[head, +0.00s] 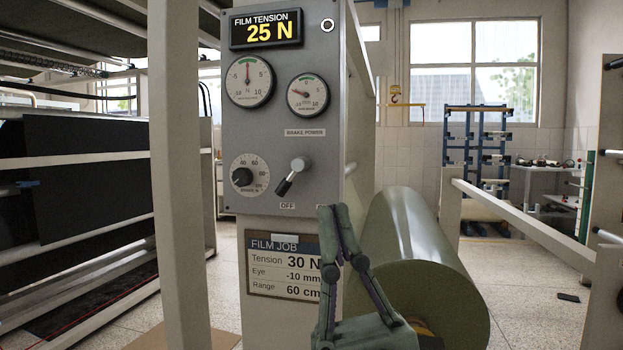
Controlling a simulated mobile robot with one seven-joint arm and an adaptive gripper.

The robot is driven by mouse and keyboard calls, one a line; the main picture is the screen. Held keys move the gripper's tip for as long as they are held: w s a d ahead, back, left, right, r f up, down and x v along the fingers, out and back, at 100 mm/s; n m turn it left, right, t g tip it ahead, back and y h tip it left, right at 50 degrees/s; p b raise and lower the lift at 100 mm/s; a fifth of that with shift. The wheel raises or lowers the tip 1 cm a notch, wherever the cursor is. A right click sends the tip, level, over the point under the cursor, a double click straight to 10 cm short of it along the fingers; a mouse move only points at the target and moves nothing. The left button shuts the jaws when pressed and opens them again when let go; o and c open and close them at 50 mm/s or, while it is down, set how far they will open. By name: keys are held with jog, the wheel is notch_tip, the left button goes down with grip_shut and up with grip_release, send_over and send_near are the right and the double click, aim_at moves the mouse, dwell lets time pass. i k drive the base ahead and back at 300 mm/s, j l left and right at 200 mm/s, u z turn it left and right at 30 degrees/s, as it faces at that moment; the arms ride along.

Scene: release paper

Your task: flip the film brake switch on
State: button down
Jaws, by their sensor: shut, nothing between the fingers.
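The brake power switch (292,177) is a metal toggle with a dark tip on the grey control panel (226,110). Its lever tilts down and left, toward the "OFF" label (287,206) below it. A "BRAKE POWER" label (305,132) is above it. My gripper (331,212) is in the head view, below and right of the switch. Its green-grey fingers point up and their tips are together, with nothing between them. It appears apart from the switch; the exact depth gap is hard to judge. It partly covers the right edge of the job card.
The panel carries a "25 N" display (266,29), two gauges (249,82) (307,95) and a black knob (242,177). The film job card (284,268) is below. A pale frame post (179,170) is at left.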

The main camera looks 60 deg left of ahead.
aim_at(298, 165)
jog(key=u, duration=1.9)
